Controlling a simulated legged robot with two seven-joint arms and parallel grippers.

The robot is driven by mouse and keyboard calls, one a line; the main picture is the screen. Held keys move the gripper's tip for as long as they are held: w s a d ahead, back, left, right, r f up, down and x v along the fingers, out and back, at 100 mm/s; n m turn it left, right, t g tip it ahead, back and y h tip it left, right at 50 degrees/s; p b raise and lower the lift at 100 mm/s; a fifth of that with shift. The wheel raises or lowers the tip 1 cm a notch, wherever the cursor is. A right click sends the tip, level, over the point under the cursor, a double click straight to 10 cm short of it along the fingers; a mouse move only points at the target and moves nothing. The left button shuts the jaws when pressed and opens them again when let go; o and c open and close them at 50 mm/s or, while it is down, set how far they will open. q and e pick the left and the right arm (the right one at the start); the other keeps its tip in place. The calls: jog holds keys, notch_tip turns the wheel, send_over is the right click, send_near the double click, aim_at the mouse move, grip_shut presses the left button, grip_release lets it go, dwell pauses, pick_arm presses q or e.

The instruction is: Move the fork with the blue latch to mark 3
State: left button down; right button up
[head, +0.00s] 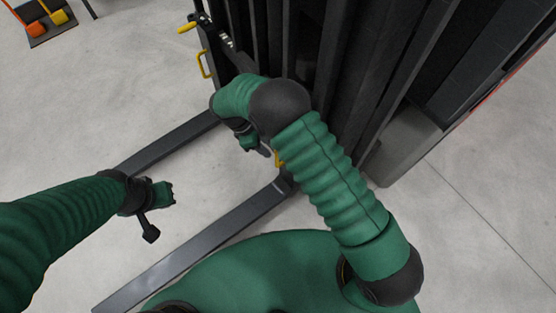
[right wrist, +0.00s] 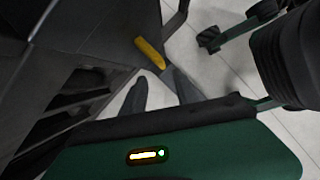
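Two long dark grey forks run from the dark mast towards the lower left in the head view: a far fork (head: 170,146) and a near fork (head: 195,246). No blue latch and no mark 3 can be made out. A small yellow piece (head: 278,158) shows at the root of the near fork, beside my right gripper (head: 264,149). In the right wrist view, my right gripper's two grey fingers (right wrist: 160,80) are apart and empty, with a yellow handle (right wrist: 150,52) just beyond their tips. My left gripper (head: 152,228) is over the floor between the forks, its fingers unclear.
The dark mast (head: 335,60) rises behind my right arm. Another yellow handle (head: 204,64) and a yellow-tipped lever (head: 187,27) stick out at its left. Orange and yellow items lie on a dark mat (head: 50,36) at the top left. The left floor is clear.

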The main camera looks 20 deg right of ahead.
aim_at(277, 158)
jog(key=b+x, duration=0.3)
jog(key=x, duration=0.6)
jog(key=shift+f, duration=0.4)
jog(key=shift+s+d+f, duration=0.15)
jog(key=shift+d+f, duration=0.2)
jog(key=shift+a, duration=0.15)
jog(key=c, duration=0.4)
grip_shut()
jog(key=shift+r, duration=0.1)
